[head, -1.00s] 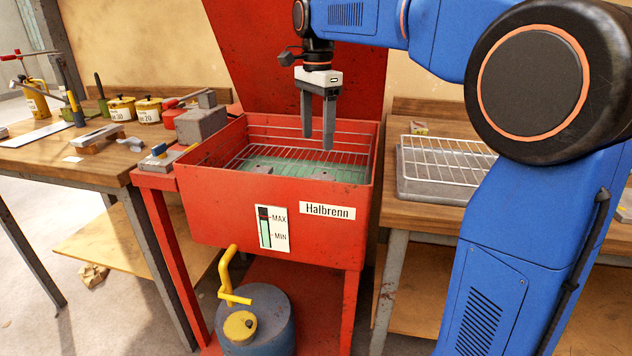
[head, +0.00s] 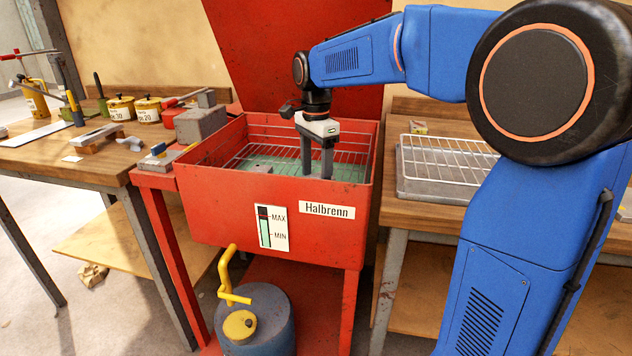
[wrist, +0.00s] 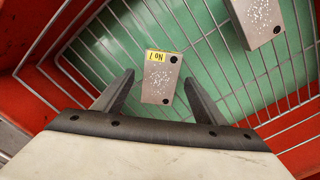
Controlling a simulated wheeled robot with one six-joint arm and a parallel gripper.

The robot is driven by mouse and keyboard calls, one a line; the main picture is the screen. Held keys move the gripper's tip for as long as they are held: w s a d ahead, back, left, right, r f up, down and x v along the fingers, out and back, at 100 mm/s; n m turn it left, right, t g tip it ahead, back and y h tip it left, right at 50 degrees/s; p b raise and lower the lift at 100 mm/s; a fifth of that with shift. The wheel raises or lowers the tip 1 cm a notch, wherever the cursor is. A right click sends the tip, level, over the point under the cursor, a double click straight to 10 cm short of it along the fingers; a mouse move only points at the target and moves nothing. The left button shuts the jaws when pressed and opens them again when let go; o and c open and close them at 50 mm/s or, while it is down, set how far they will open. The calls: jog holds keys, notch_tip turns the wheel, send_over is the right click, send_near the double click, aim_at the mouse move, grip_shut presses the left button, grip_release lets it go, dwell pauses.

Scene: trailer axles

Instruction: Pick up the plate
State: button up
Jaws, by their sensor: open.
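A small grey plate (wrist: 160,70) with a yellow "No 1" label and a dark hole lies on the wire rack inside the red tub. A second grey plate (wrist: 257,22) without a visible label lies to the upper right in the wrist view. My gripper (head: 316,176) is open and points down into the tub. In the wrist view its fingers stand apart on either side of the labelled plate, with nothing held.
A tray with a wire rack (head: 447,160) stands on the right bench. A grey block (head: 200,124) stands by the tub's left side. Tins and tools fill the left bench.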

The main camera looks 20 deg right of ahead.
grip_shut()
jog(key=shift+r, duration=0.1)
